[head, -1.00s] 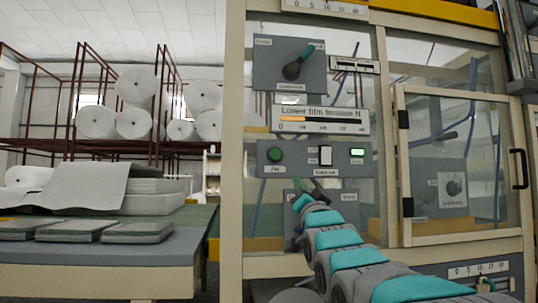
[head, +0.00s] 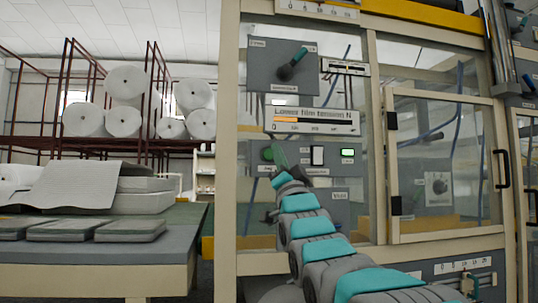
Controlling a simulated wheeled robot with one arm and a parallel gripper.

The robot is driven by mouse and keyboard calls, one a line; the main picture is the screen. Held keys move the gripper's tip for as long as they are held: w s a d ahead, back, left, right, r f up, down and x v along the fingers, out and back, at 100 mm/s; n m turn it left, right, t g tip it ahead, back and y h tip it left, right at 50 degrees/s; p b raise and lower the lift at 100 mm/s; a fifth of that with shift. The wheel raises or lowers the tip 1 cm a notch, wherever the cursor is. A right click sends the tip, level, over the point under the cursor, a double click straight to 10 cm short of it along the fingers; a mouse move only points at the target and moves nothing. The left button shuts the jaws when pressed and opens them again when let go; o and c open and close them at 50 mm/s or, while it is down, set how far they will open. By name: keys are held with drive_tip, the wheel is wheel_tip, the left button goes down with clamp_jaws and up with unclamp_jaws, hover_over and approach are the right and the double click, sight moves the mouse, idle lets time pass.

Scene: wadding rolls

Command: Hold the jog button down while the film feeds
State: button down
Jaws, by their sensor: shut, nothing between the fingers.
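The green round jog button (head: 267,154) is on the left of a grey control panel (head: 333,170) on the machine front, and its "Jog" label is hard to read. My gripper (head: 279,152) is shut and empty. The film itself is not clearly seen.
A dark lever (head: 291,66) is above the gauge. A clear door (head: 440,160) is at right. A table (head: 90,252) with grey pads stands at left.

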sight(271, 157)
drive_tip(key=shift+w+a+p, duration=0.4)
drive_tip(key=shift+w+p, duration=0.1)
drive_tip(key=shift+w, duration=0.8)
drive_tip(key=shift+w+a+p, duration=0.35)
drive_tip(key=shift+w+p, duration=0.1)
drive_tip(key=shift+w, duration=0.9)
drive_tip(key=shift+w+a+p, duration=0.4)
drive_tip(key=shift+w+p, duration=0.1)
drive_tip(key=shift+w, duration=0.8)
drive_tip(key=shift+w, duration=0.1)
drive_tip(key=shift+w+a, duration=0.1)
drive_tip(key=shift+w, duration=0.15)
